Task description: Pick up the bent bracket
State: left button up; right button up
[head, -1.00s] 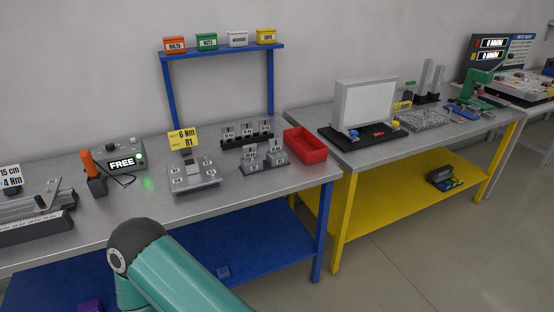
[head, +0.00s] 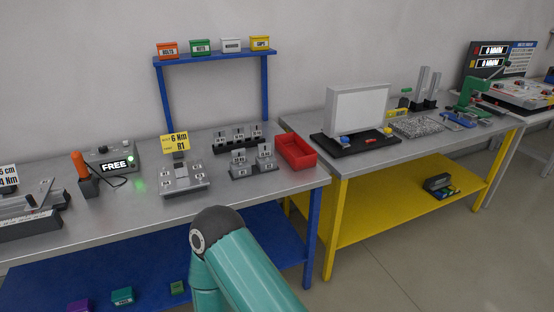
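I cannot make out a bent bracket for certain in the head view; small metal parts on the benches are too small to tell. The white lightbox panel (head: 357,112) stands upright on a black base (head: 352,143) on the yellow-legged bench. Small blue, red and yellow pieces lie on that base in front of the panel. A teal arm link of mine with a dark joint crosses the bottom centre, in front of the blue bench. Neither of my grippers is in view.
The blue bench carries a metal fixture (head: 185,179) with a yellow sign, dark part racks, an orange-handled tool (head: 83,174) and a red bin (head: 296,151). A grey granular-looking plate (head: 417,127) lies right of the lightbox. Floor is clear at the lower right.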

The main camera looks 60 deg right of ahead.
aim_at(238, 156)
jog(key=u, duration=1.25)
jog(key=i, duration=0.1)
jog(key=z, duration=2.9)
jog(key=i, duration=1)
jog(key=u, duration=0.2)
